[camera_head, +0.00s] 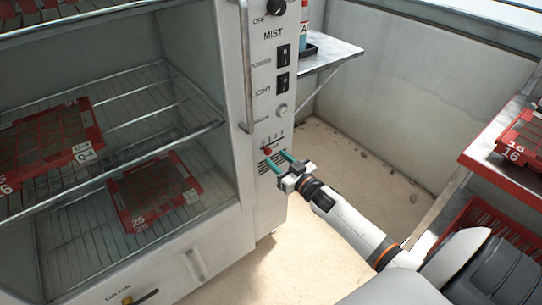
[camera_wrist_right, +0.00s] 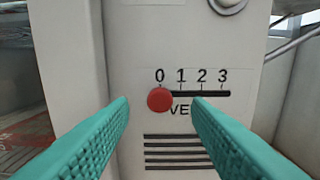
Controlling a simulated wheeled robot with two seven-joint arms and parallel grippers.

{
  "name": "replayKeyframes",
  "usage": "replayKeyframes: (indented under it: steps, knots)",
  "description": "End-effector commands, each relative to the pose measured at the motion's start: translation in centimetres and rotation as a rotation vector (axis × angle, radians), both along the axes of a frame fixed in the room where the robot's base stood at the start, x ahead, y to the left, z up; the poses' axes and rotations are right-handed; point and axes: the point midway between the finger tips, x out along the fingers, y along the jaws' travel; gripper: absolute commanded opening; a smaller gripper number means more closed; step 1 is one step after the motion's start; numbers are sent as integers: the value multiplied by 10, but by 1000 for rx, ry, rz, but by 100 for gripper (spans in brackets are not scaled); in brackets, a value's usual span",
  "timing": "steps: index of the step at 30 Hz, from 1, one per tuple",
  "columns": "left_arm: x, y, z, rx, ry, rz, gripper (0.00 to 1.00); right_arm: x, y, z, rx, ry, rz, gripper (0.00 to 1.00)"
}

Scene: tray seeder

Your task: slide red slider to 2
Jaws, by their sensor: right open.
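The red slider (camera_wrist_right: 160,99) is a round red knob at the left end of a dark horizontal slot (camera_wrist_right: 205,93), under the 0 of a scale marked 0 to 3. The slider also shows low on the cabinet's front panel in the head view (camera_head: 267,151). My right gripper (camera_head: 277,163) is open, its teal fingers pointing at the panel just below the slider. In the right wrist view, the open fingers (camera_wrist_right: 160,102) stand either side of the slider, with nothing between them touching it. My left gripper is not in view.
Vent slits (camera_wrist_right: 180,151) lie below the slot. The panel (camera_head: 268,100) also bears switches and a knob. Left, wire shelves (camera_head: 150,123) hold red trays (camera_head: 154,214). A small shelf (camera_head: 335,52) and a red rack (camera_head: 485,167) stand right. Floor between is clear.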

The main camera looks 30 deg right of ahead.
Motion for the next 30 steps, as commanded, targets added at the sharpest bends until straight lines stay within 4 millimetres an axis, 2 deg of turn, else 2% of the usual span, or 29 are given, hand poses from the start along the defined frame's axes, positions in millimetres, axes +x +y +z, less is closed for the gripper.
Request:
replayKeyframes:
  steps: [3, 7, 18, 19, 27, 30]
  knots:
    - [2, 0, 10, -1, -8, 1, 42, 20, 1, -1, -1, 0, -1, 44]
    - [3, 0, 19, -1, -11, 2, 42, 33, 2, 0, -1, 0, 0, 44]
    - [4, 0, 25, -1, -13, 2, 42, 39, 3, 0, 0, 2, 0, 44]
    - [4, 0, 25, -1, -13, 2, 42, 39, 3, 0, 0, 2, 0, 42]
    - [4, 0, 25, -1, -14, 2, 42, 39, 3, -1, 0, 2, 0, 0]
    - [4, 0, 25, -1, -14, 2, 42, 39, 3, -1, 0, 2, 0, 0]
